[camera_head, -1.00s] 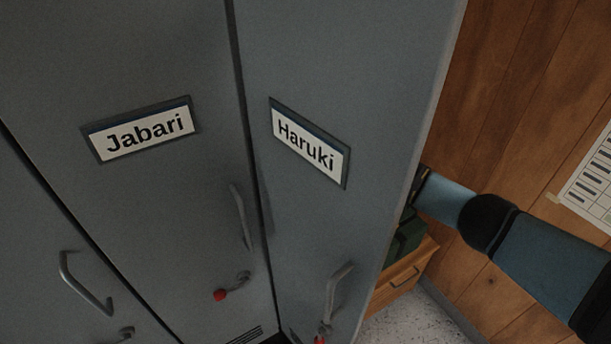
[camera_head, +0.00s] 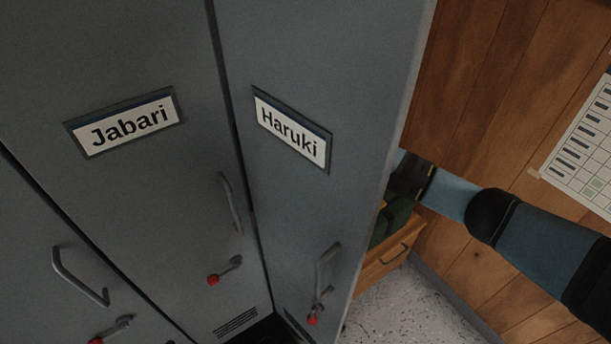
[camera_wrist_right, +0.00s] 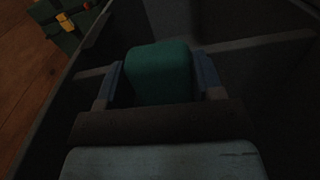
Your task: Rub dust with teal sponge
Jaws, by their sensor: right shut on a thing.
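The teal sponge (camera_wrist_right: 158,72) is gripped between the two fingers of my right gripper (camera_wrist_right: 160,68) in the right wrist view. Dark grey walls and a ledge surround it there, and the picture is dim. In the head view my right arm comes in from the right, and the dark wrist end of it (camera_head: 412,178) shows just past the edge of the locker door labelled Haruki (camera_head: 300,190). The fingers and sponge are hidden behind that door. I cannot make out any dust. My left gripper is in neither view.
The locker door labelled Jabari (camera_head: 125,200) stands left of the Haruki door. A green case (camera_head: 395,222) sits on a wooden drawer unit (camera_head: 385,264) behind the door edge. A paper chart (camera_head: 585,150) is on the wood wall (camera_head: 480,90). Speckled floor (camera_head: 395,310) shows below.

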